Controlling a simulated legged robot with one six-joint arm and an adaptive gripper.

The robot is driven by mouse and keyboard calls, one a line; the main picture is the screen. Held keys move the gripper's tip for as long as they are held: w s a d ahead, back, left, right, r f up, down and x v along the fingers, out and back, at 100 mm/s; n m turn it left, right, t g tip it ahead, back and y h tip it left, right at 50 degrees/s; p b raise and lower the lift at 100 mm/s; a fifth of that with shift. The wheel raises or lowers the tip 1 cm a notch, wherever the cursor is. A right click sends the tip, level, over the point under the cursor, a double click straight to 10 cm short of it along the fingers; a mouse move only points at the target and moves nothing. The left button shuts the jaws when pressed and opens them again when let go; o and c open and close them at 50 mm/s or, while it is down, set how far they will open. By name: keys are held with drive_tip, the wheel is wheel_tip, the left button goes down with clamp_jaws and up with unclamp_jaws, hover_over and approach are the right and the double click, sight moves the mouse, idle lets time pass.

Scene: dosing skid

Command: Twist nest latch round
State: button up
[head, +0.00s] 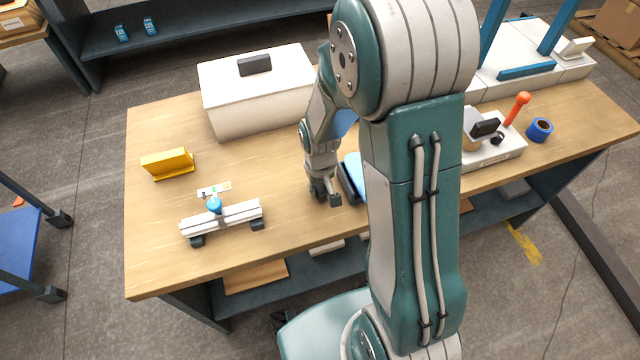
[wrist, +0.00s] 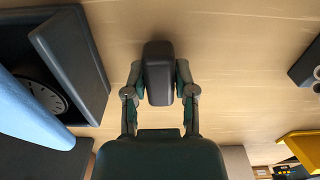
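A pale bar fixture (head: 232,217) on black feet lies at the left front of the bench. A blue round knob (head: 215,204) sits at its middle, and a small white plate with coloured dots (head: 222,187) is just behind. Which part is the nest latch I cannot tell for sure. My gripper (head: 327,198) points down over the bench, clear to the right of the fixture.
A yellow bracket (head: 168,164) stands behind the fixture. A white box with a dark handle (head: 257,100) is at the back. A dark tray (wrist: 90,62) with a round dial (wrist: 42,97) and blue panel is close beside my gripper. Bare wood lies between gripper and fixture.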

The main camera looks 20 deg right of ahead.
drive_tip(key=o, duration=0.6)
drive_tip(key=shift+r, duration=3.5)
drive_tip(key=shift+r, duration=0.15)
drive_tip(key=s+r+t, duration=0.2)
drive_tip(key=s+r, duration=0.2)
drive_tip(key=r, duration=0.2)
drive_tip(key=s+r+t, duration=0.1)
drive_tip(key=s+r, duration=0.4)
drive_tip(key=r, duration=0.2)
drive_tip(key=s+r+t, duration=0.2)
drive_tip(key=s+r, duration=0.3)
drive_tip(key=r, duration=0.1)
drive_tip(key=shift+s+r+m+t, duration=0.15)
drive_tip(key=shift+r+m+t, duration=0.15)
drive_tip(key=shift+r+m, duration=0.1)
